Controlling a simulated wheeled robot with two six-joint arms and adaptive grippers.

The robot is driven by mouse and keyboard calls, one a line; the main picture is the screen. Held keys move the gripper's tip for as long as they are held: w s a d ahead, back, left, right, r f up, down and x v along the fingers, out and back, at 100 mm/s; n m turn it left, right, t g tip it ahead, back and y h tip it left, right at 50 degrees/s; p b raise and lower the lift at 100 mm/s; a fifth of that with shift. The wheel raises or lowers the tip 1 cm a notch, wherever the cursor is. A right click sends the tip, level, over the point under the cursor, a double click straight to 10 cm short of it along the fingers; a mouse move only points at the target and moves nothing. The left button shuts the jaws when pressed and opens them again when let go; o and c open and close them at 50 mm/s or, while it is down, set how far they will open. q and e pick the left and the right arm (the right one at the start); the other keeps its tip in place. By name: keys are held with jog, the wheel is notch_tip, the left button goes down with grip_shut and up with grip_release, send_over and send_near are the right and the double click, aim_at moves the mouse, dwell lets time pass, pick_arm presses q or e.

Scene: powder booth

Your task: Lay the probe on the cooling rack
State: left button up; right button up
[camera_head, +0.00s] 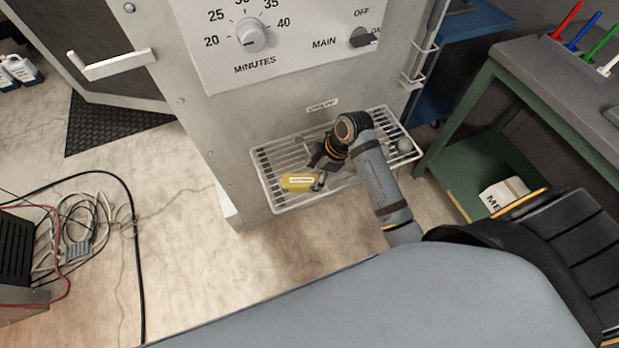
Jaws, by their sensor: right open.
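The cooling rack (265,165) is a white wire shelf on the front of the grey booth cabinet, below its control panel. The yellow probe (298,182), with a pale label, is at the front left part of the rack. It appears to rest on the wires, though the contact is too small to see clearly. My right gripper (319,180) is open at the probe's right end, very close to it. My right arm covers the middle of the rack. My left gripper is not in view.
A small grey round object (404,143) is at the rack's right end. A green workbench (480,165) stands at the right. The control panel (290,45) rises behind the rack. Cables (85,225) lie on the floor at the left. The rack's left end is clear.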

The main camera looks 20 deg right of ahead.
jog(key=v, duration=0.9)
